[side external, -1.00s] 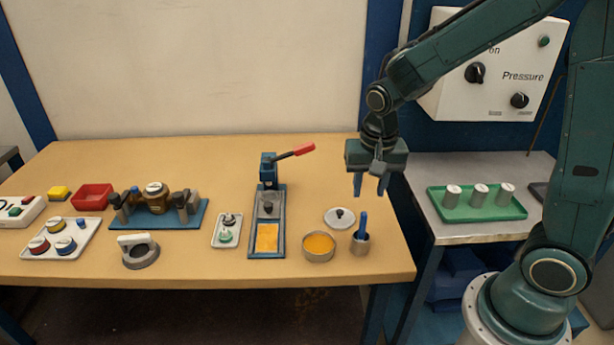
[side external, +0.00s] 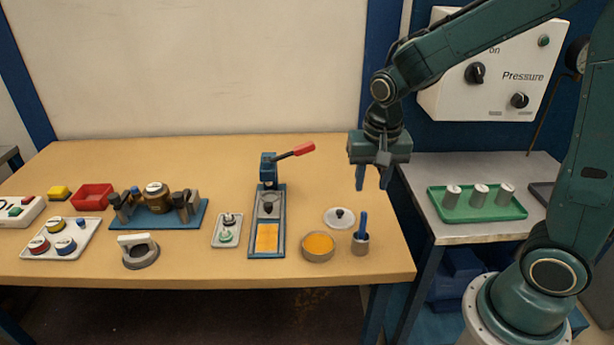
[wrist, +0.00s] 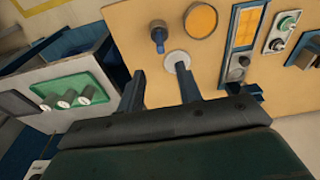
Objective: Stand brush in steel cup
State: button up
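The brush (side external: 363,224) with a blue handle stands upright in the small steel cup (side external: 360,245) near the right front of the wooden table. In the wrist view the brush (wrist: 159,47) and cup (wrist: 157,28) show beyond my fingers. My gripper (side external: 372,186) is above and behind the cup, apart from the brush. Its two fingers are spread with nothing between them; the wrist view also shows my gripper (wrist: 164,92) open and empty. The brush's bristles are hidden inside the cup.
A round tin with orange contents (side external: 318,247) is left of the cup, and a knobbed lid (side external: 339,217) lies behind. A press with a red lever (side external: 267,210) stands further left. A green tray (side external: 477,208) holds metal cylinders on the side table.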

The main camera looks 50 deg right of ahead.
jog(key=s+a+r+n+t, duration=0.1)
jog(key=s+r+n+t, duration=0.1)
jog(key=s+r+n, duration=0.2)
jog(key=s+a+r+n+t+y, duration=0.1)
jog(key=s+r+n, duration=0.3)
jog(key=s+r, duration=0.4)
jog(key=s+t, duration=0.1)
jog(key=s, duration=0.2)
jog(key=shift+a+n+t, duration=0.25)
jog(key=shift+n+t, duration=0.05)
jog(key=shift+n, duration=0.1)
